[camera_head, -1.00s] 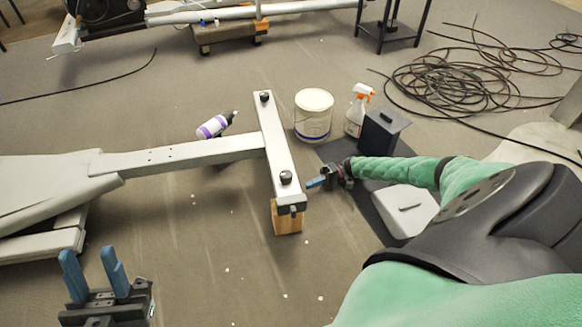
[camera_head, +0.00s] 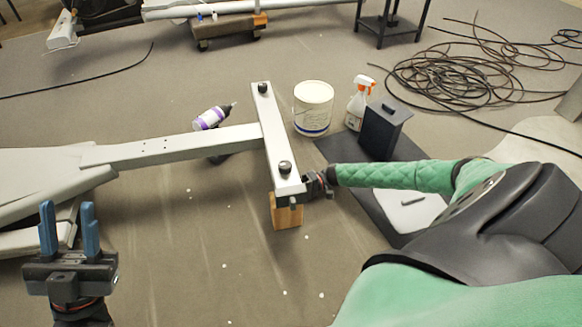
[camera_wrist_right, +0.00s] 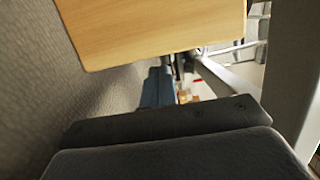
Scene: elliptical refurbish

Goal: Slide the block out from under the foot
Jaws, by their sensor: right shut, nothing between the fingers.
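The wooden block (camera_head: 287,212) stands on the floor under the near end of the pale metal foot bar (camera_head: 277,140). In the right wrist view, the block (camera_wrist_right: 150,30) fills the top, close to the gripper. My right gripper (camera_head: 314,185) is shut and empty, at the right side of the bar's near end, beside the block. Its blue fingers (camera_wrist_right: 157,88) show below the block in the wrist view; whether they touch it, I cannot tell. My left gripper (camera_head: 69,212) is open and empty at the lower left, well away from the block.
A white tub (camera_head: 313,108), a spray bottle (camera_head: 359,103) and a dark container (camera_head: 384,128) stand behind my right arm. A purple-labelled bottle (camera_head: 210,118) is left of the bar. Cables (camera_head: 460,75) lie at upper right. Floor in front of the block is clear.

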